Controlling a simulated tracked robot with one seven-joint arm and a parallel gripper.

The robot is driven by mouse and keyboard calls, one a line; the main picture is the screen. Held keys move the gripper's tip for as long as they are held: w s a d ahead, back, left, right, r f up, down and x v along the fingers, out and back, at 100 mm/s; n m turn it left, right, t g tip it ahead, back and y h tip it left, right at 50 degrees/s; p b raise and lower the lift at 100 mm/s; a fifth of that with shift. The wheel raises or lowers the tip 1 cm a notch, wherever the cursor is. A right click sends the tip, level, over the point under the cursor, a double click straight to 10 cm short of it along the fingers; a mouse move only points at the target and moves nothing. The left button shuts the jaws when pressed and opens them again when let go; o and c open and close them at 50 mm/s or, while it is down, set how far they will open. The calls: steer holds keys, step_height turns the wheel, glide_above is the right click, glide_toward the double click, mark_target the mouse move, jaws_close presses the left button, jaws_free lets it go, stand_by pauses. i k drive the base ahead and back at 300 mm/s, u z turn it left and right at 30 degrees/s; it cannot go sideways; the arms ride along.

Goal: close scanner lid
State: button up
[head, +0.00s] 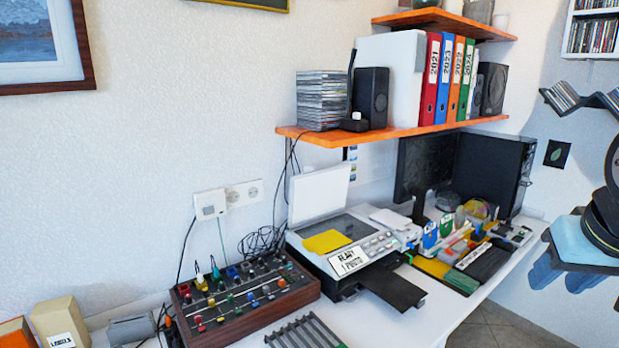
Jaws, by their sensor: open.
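The scanner (345,238) is part of a white and dark printer on the white desk. Its white lid (319,192) stands raised, nearly upright, along the back left of the machine, below the lower orange shelf. A yellow sheet (327,241) lies on the dark scanner bed. A label and a row of buttons are on the front, and a dark tray sticks out. My gripper (556,283), light blue, is at the right edge, open and empty, well apart from the scanner. Part of my dark arm is cut off by the frame there.
A wooden-sided mixer (240,300) stands left of the scanner, with a dark grey rack (306,334) in front. Several coloured items (447,245) and a monitor (428,160) stand to the right. The orange shelf (400,132) overhangs the scanner's back.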

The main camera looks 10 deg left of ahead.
mark_target(316, 195)
steer(key=z, duration=0.3)
steer(key=i, duration=1.05)
steer(key=u, duration=0.3)
